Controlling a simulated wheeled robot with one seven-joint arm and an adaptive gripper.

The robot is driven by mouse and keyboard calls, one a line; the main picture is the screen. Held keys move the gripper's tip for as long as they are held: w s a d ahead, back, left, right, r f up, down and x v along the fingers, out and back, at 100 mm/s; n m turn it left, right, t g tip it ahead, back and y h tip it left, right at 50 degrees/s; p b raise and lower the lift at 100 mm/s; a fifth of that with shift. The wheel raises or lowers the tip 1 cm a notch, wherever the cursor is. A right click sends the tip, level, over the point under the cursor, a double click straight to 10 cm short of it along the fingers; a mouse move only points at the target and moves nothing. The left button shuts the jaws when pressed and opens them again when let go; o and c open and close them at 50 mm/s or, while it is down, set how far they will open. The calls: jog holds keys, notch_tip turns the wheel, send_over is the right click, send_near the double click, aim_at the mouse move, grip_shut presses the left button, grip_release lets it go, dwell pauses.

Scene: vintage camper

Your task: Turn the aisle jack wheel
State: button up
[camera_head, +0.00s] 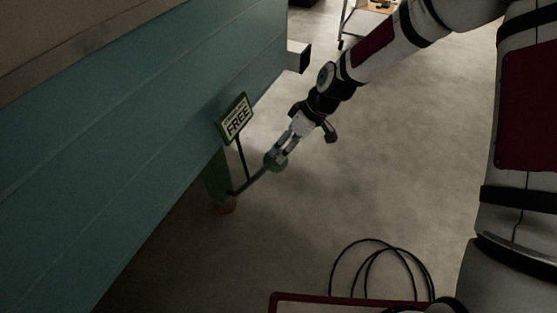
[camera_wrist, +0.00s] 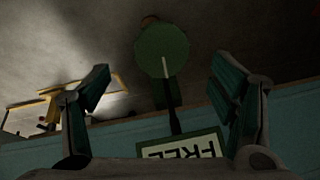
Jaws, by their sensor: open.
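The jack wheel, a round green disc (camera_wrist: 161,50) with a pale line on its face, lies between and a little beyond my fingers in the wrist view. In the head view the jack wheel (camera_head: 271,163) shows at the end of a dark shaft running from the green jack leg (camera_head: 215,178) under the teal camper side. My gripper (camera_head: 281,150) is open, its fingertips at the wheel. In the wrist view its two fingers stand apart on either side of the disc, and I see no clear contact. The fingers hide part of the wheel in the head view.
A sign reading "FREE" (camera_head: 236,119) stands on a thin post beside the wheel, close to my gripper. The teal camper wall (camera_head: 130,130) rises on the left. Open concrete floor lies right of the wheel.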

jog(key=b+x, duration=0.2)
jog(key=x, duration=0.5)
jog(key=shift+c, duration=0.5)
jog(key=c, duration=1.1)
